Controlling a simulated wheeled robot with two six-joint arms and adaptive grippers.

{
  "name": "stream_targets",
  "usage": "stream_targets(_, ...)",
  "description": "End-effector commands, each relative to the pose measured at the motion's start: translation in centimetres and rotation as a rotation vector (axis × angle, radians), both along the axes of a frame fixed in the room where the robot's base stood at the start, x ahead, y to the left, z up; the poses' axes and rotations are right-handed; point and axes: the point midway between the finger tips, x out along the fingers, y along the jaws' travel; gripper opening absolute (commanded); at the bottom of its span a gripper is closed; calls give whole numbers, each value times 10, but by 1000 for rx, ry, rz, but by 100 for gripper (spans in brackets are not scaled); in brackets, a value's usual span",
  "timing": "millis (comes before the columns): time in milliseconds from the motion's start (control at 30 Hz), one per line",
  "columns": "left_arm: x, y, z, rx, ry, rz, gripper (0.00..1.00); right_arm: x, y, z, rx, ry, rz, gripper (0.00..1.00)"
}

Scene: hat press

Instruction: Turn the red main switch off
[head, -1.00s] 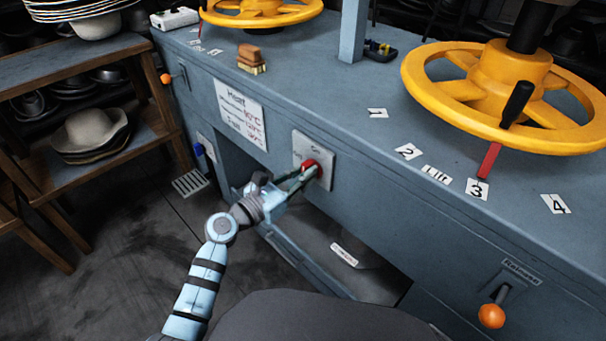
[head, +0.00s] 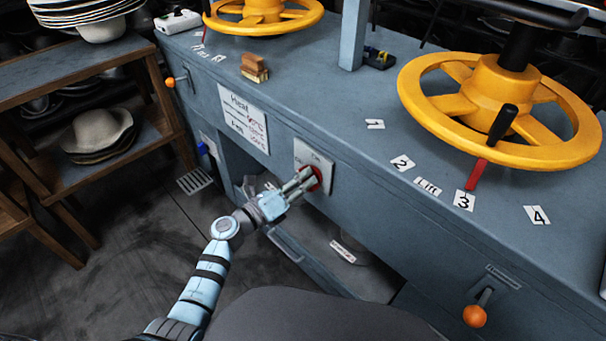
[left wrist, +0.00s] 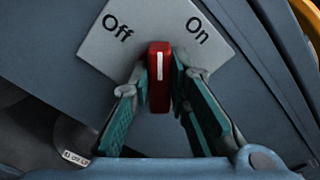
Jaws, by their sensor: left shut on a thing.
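The red main switch (head: 317,179) is a knob on a pale square plate (head: 326,166) on the front of the blue-grey machine. In the left wrist view the red knob (left wrist: 159,75) has a white line, which points between the printed words "Off" and "On" on the plate (left wrist: 155,30). My left gripper (head: 308,180) reaches the switch from the front left. In the left wrist view its two fingers (left wrist: 160,85) are shut on the knob, one on each side. The fingers partly hide the knob in the head view. My right gripper is not in view.
A large yellow handwheel (head: 497,110) and number labels sit on the machine top. An orange-knobbed lever (head: 475,316) is at the lower right front. A white heat notice (head: 243,118) is left of the switch. An open recess (head: 345,245) lies below it. A hat shelf (head: 75,75) stands left.

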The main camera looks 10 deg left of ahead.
Motion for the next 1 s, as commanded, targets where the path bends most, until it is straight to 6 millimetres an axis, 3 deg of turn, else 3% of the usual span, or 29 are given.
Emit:
stream_targets(133, 0, 0, 1, -112, 78, -1, 0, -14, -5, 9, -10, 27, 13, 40)
stream_targets(600, 1, 1, -2, -474, 317, 0, 0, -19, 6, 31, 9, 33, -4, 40)
stream_targets(1000, 1, 1, -5, -666, 445, 0, 0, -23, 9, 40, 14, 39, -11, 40)
